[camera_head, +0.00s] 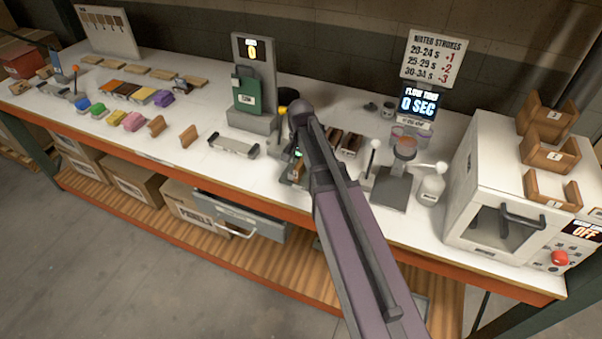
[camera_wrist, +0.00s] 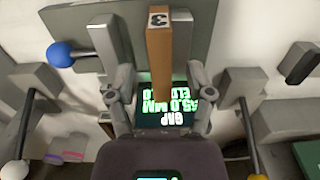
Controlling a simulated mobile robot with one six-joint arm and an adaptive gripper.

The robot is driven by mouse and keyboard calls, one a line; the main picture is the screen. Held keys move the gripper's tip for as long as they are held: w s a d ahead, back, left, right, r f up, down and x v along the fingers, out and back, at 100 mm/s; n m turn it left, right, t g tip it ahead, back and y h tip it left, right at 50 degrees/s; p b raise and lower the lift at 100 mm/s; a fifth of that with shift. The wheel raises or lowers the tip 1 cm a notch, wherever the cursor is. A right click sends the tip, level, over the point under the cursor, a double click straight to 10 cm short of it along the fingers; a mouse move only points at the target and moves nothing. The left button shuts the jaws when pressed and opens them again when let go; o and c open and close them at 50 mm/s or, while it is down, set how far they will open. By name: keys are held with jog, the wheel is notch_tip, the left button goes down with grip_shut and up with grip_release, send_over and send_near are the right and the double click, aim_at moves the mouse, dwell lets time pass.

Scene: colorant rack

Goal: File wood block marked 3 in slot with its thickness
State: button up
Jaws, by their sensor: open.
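The wood block marked 3 (camera_wrist: 159,65) stands end-up between the spread fingers of my gripper (camera_wrist: 144,45) in the wrist view. A gap shows between the block and the left finger; the right finger lies close beside it, and I cannot tell whether they touch. A dark screen (camera_wrist: 178,118) behind the block shows green upside-down text with GAP and MM, partly covered. In the head view my arm hides most of my gripper (camera_head: 297,168). I cannot make out for certain a slot matching the block's thickness.
A dark holder with brown pieces (camera_head: 350,142) lies right of my arm. Grey posts and a blue-knobbed lever (camera_wrist: 61,54) flank the gripper.

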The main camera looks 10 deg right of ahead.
jog(key=shift+f+b, duration=0.5)
jog(key=shift+f, duration=0.25)
grip_shut()
